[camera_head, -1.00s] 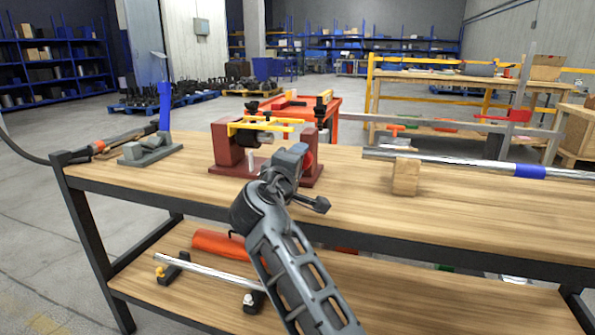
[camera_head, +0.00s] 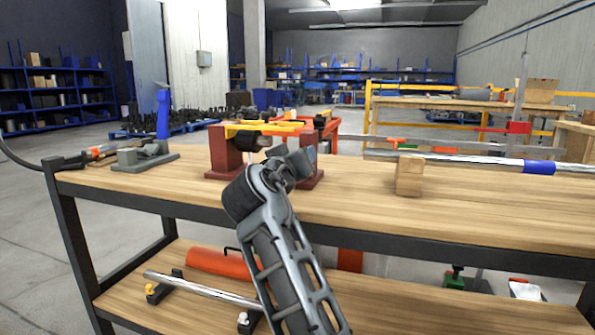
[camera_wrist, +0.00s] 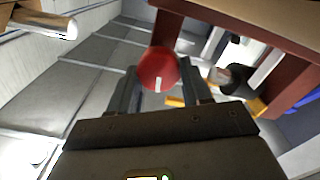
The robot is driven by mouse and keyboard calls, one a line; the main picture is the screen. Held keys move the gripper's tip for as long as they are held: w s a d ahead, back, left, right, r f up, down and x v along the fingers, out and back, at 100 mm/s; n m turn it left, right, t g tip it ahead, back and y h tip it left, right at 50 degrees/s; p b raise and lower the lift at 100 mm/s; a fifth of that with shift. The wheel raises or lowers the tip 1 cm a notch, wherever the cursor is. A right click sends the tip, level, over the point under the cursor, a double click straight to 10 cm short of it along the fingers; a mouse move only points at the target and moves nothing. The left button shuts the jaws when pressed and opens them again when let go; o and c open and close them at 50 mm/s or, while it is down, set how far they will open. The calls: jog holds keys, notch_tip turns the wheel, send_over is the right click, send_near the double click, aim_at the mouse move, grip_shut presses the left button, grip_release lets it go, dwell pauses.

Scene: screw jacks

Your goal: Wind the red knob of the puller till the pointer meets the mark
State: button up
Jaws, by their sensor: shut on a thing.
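The puller (camera_head: 222,152) is a dark red frame with a yellow bar (camera_head: 255,129) across its top, standing on the wooden bench. It also shows in the wrist view as dark red walls (camera_wrist: 178,22). The round red knob (camera_wrist: 157,68), with a short white line on its face, is between the two fingers of my gripper (camera_wrist: 159,80). My gripper is shut on the knob. In the head view my gripper (camera_head: 298,160) covers the puller's right part and hides the knob. I cannot make out the pointer or the mark clearly.
On the bench (camera_head: 440,210), a grey clamp-like fixture (camera_head: 145,156) stands left and a wooden block (camera_head: 409,177) under a long metal bar (camera_head: 465,165) stands right. The lower shelf (camera_head: 190,300) holds a red cylinder (camera_head: 222,263) and a metal rod. The bench's middle right is clear.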

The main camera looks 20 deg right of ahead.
jog(key=m+b, duration=0.1)
jog(key=m, duration=0.2)
jog(key=m+b, duration=0.1)
jog(key=shift+s+f+m+b, duration=0.1)
jog(key=shift+f+m+b, duration=0.2)
jog(key=m, duration=0.3)
jog(key=shift+d+m+b, duration=0.1)
jog(key=shift+m+b, duration=0.2)
jog(key=m, duration=0.4)
jog(key=shift+s, duration=0.1)
jog(key=shift+d+f+m, duration=0.1)
jog(key=shift+d+m, duration=0.05)
jog(key=shift+m, duration=2.65)
jog(key=o, duration=1.1)
jog(key=shift+c, duration=0.2)
jog(key=shift+r, duration=0.2)
